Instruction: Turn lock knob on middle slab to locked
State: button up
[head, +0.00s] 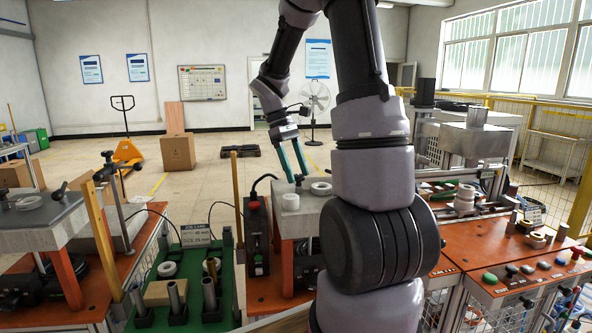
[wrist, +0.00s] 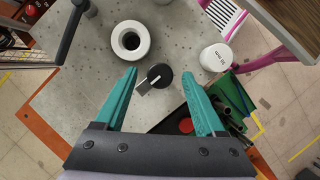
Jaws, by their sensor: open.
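The middle slab is a grey speckled block (head: 306,218) on an orange stand, and its top (wrist: 75,85) fills much of the wrist view. The lock knob (wrist: 159,75) is a round black knob on the slab, with a grey bar pointing to the lower left in the wrist view. My gripper (head: 293,177) is over the slab. In the wrist view its two teal fingers (wrist: 160,73) are open, one on each side of the knob, with gaps between. I cannot tell the finger height above the slab. The knob is not clear in the head view.
On the slab, a white ring (wrist: 130,39) lies above the knob in the wrist view, and a white cylinder (wrist: 215,57) stands to the right. A green tray (head: 198,257) with metal cylinders is at the left. My arm hides part of the slab's right side in the head view.

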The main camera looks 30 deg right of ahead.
grip_shut()
jog(key=shift+m, duration=0.3)
jog(key=m+y, duration=0.1)
jog(key=m, duration=0.3)
jog(key=shift+w+d+g+y, duration=0.1)
jog(key=shift+d+g+y, duration=0.1)
jog(key=shift+g+y, duration=0.15)
jog(key=m+y, duration=0.1)
jog(key=m, duration=0.1)
jog(key=m+y, duration=0.1)
jog(key=m, duration=0.1)
jog(key=shift+d+m, duration=0.2)
jog(key=shift+m, duration=0.2)
jog(key=m+t+y, duration=0.1)
jog(key=m, duration=0.3)
jog(key=shift+d+m, duration=0.1)
jog(key=shift+m, duration=0.2)
jog(key=shift+s+d+m+t+y, duration=0.1)
jog(key=shift+m+t+y, duration=0.25)
jog(key=shift+m, duration=0.6)
jog(key=shift+s+m+t+y, duration=0.1)
jog(key=shift+m+t+y, duration=0.2)
jog(key=shift+m, duration=0.65)
